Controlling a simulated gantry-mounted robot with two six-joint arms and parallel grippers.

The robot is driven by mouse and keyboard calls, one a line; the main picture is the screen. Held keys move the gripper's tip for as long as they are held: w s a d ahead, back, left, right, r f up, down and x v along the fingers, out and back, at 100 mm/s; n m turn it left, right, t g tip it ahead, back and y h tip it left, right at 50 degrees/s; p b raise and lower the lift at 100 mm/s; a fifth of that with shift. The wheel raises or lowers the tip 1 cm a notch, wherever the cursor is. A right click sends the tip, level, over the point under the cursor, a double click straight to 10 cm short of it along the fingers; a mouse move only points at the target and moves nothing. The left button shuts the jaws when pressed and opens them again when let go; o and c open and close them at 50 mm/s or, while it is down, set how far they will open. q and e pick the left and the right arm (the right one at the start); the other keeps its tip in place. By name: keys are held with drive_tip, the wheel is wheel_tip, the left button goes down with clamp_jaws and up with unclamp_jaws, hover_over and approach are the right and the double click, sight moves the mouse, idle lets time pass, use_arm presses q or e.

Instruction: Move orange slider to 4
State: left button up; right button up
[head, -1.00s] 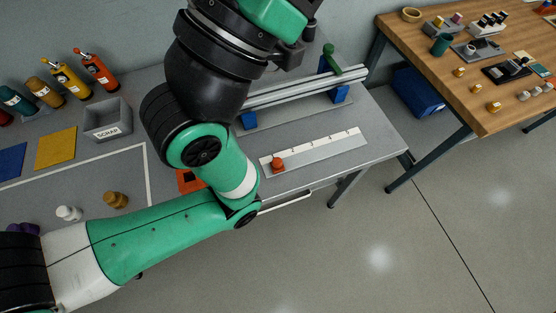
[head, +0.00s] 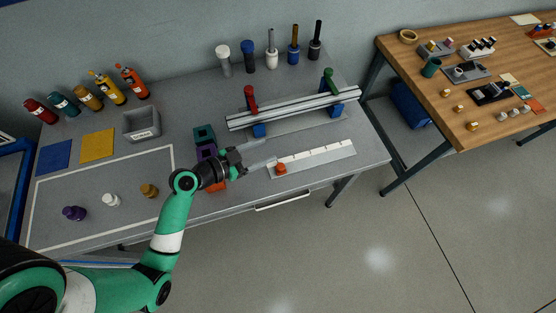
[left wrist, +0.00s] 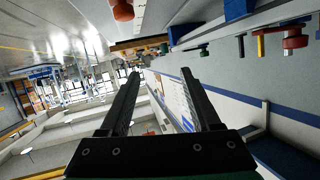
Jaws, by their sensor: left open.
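The orange slider (head: 281,169) stands near the left end of a pale scale strip (head: 325,154) with tick marks, at the table's front right. The tick numbers are too small to read in the head view. My left gripper (head: 268,153) is open and empty, just left of the slider, its fingers pointing right; I see no contact. In the left wrist view, the open fingers (left wrist: 160,75) have nothing between them. The slider (left wrist: 123,11) shows there at the top edge, above the left finger and outside the jaws. My right gripper is in neither view.
A silver rail (head: 295,108) with red and green clamps lies behind the scale. Dark green and purple blocks (head: 204,134) stand close behind my left wrist. A grey bin (head: 141,124) and several bottles are at the left back. Table in front of the scale is narrow.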

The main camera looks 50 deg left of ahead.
use_arm(q)
drive_tip(key=n, duration=0.1)
approach(281, 166)
drive_tip(key=shift+s+a+r+g+p, duration=0.1)
drive_tip(key=shift+s+r+g+p, duration=0.35)
drive_tip(key=shift+s+r, duration=0.15)
drive_tip(key=shift+w+a+f+b, duration=0.1)
drive_tip(key=shift+f+b, duration=0.15)
drive_tip(key=shift+b, duration=0.1)
drive_tip(key=b+x, duration=0.1)
drive_tip(key=b, duration=0.1)
drive_tip(key=b+x, duration=0.1)
drive_tip(key=b, duration=0.1)
drive_tip(key=shift+w+f, duration=0.2)
drive_tip(key=shift+f, duration=0.25)
drive_tip(key=x, duration=0.3)
drive_tip(key=b+x, duration=0.1)
drive_tip(key=x, duration=0.1)
drive_tip(key=r+x, duration=0.1)
drive_tip(key=x, duration=0.2)
drive_tip(key=shift+w+f, duration=0.1)
drive_tip(key=shift+w, duration=0.45)
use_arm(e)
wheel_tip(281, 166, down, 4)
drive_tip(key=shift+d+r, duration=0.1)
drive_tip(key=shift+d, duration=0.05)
use_arm(q)
clamp_jaws()
